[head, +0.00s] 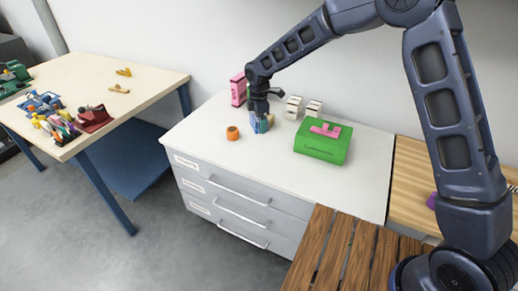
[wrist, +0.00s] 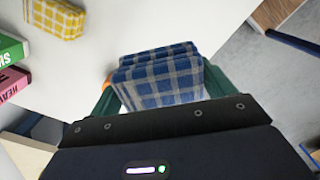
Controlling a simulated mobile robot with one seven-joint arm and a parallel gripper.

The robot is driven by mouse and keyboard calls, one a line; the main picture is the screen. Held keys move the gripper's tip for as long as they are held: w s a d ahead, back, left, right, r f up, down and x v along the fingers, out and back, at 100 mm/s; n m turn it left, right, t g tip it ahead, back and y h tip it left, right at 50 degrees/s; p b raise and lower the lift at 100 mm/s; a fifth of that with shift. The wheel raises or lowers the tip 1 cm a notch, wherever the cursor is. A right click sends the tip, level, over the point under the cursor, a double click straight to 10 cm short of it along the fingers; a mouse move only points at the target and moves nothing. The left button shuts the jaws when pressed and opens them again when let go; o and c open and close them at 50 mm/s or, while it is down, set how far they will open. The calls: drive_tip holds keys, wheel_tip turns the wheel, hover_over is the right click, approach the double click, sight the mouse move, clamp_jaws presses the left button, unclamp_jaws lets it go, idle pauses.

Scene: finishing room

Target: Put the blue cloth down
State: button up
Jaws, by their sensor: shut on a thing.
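The blue checked cloth (wrist: 160,78) is folded into a thick pad and sits between the two green fingers of my gripper (wrist: 160,92) in the wrist view. My gripper is shut on it. In the head view my gripper (head: 261,114) points down over the white top of the drawer cabinet (head: 200,137), with the blue cloth (head: 257,125) at its tips. The cloth is at or just above that top; I cannot tell if it touches. Its lower side is hidden.
A pink box (head: 238,90) stands behind, white items (head: 293,107) to the right, then a green box (head: 322,143). The wrist view shows a yellow checked cloth (wrist: 55,18). The cabinet's front left top is clear.

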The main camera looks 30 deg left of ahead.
sight(259, 153)
wheel_tip(259, 153, down, 14)
idle(0.6)
drive_tip(key=o, duration=0.9)
drive_tip(key=shift+f, duration=0.15)
wheel_tip(259, 153, up, 12)
drive_tip(key=shift+r, duration=0.15)
